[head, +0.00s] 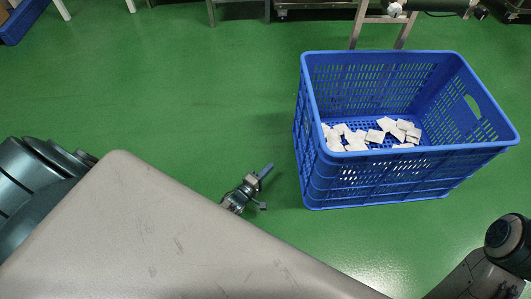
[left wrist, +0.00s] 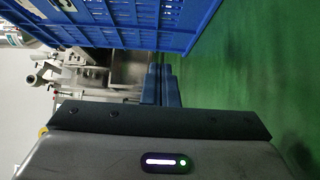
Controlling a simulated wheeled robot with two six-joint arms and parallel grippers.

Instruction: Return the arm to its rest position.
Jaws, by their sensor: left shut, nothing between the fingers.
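My left gripper (head: 264,172) shows in the middle of the head view, over the green floor and left of the blue crate. It is empty, its blue-grey fingers are together, and it is apart from the crate. In the left wrist view the two fingers (left wrist: 160,83) lie side by side with nothing between them. Most of the left arm behind the gripper is hidden by a pale grey surface. Part of my right arm (head: 500,262) shows at the lower right of the head view; its gripper is out of view.
A blue crate (head: 318,180) with several white teabags (head: 402,130) stands right of the left gripper; it also shows in the left wrist view (left wrist: 190,38). Metal equipment legs (head: 400,38) stand at the back.

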